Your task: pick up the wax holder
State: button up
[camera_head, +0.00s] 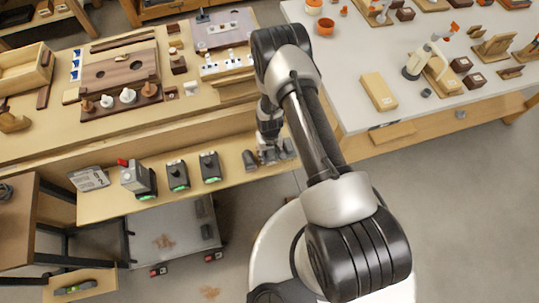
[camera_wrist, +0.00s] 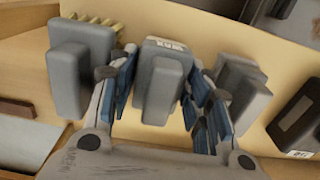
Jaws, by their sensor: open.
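Three grey block-like holders stand in a row in the wrist view: a left one with yellowish prongs behind it (camera_wrist: 68,78), a middle one with a small pale label on top (camera_wrist: 163,82), and a right one (camera_wrist: 243,92). A gap shows on the left; on the right I cannot tell whether the pad touches. In the head view my gripper (camera_head: 270,140) is low over the bench shelf, partly hiding the holders.
The neighbouring holders stand close outside both fingers. Dark devices with green lights (camera_head: 177,175) stand left along the shelf (camera_head: 105,205). A dark box (camera_wrist: 296,118) lies at the right of the wrist view. A white table (camera_head: 355,60) stands to the right, beyond a floor gap.

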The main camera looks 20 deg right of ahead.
jog(key=c, duration=0.8)
jog(key=shift+r, duration=0.1)
notch_tip(320, 180, up, 20)
jog(key=p, duration=0.4)
jog(key=shift+p, duration=0.35)
jog(key=o, duration=0.5)
jog(key=c, duration=0.3)
